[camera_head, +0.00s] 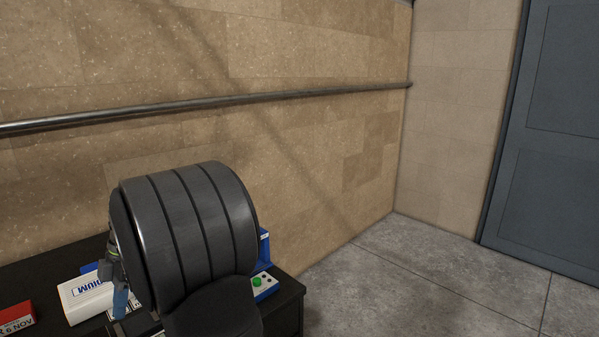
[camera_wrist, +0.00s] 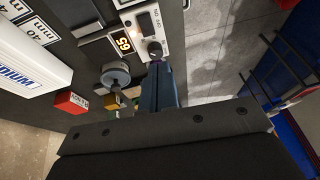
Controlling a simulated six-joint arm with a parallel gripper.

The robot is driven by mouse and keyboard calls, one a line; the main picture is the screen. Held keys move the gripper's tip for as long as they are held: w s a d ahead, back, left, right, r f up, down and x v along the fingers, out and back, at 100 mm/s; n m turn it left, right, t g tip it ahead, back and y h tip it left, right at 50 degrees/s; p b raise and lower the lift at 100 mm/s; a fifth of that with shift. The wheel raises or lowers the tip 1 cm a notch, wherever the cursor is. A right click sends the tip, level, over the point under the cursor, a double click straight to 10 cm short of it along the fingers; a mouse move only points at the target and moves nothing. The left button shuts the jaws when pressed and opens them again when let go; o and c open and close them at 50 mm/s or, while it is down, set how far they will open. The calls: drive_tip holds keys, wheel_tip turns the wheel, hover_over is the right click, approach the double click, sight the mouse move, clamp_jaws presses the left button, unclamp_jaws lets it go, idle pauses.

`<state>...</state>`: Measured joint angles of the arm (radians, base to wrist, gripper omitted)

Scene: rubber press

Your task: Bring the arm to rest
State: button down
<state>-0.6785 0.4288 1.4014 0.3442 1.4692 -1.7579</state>
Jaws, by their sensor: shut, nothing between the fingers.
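My gripper (camera_wrist: 158,70) shows in the wrist view as dark blue-grey fingers, shut with nothing between them. The fingers point at the dark work table (camera_wrist: 75,22), just below a white control box (camera_wrist: 150,30) with a knob and a small screen. I cannot tell how high above the table they are. In the head view, a blue finger-like part (camera_head: 120,302) and a grey joint show at the left edge of my large black ribbed arm section, which hides most of what lies behind it.
A white box with blue lettering (camera_head: 88,298) and a red block (camera_head: 15,318) stand on the table (camera_head: 45,262). A green-button box (camera_head: 264,285) is at its right end. The wrist view shows a grey round part (camera_wrist: 115,75). Floor (camera_head: 400,280) to the right is clear.

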drive_tip(key=s+a+r+t+h, duration=0.3)
drive_tip(key=s+a+r+t, duration=0.1)
drive_tip(key=s+a+t, duration=0.1)
wheel_tip(320, 180, down, 7)
drive_tip(key=w, duration=0.1)
drive_tip(key=shift+d, duration=0.3)
drive_tip(key=c, duration=2.2)
unclamp_jaws()
drive_tip(key=shift+r, duration=0.1)
drive_tip(key=c, duration=1.1)
unclamp_jaws()
drive_tip(key=shift+w, duration=0.1)
drive_tip(key=o, duration=1.1)
drive_tip(key=w+r, duration=0.2)
drive_tip(key=w, duration=0.5)
drive_tip(key=shift+w+r, duration=0.2)
drive_tip(key=shift+r, duration=0.05)
drive_tip(key=w+d+r+g+y, duration=0.1)
drive_tip(key=w+d+r, duration=0.1)
drive_tip(key=w, duration=0.4)
drive_tip(key=w+d+r, duration=0.1)
drive_tip(key=w+r, duration=0.1)
drive_tip(key=w, duration=0.4)
wheel_tip(320, 180, down, 10)
drive_tip(key=shift+s, duration=0.2)
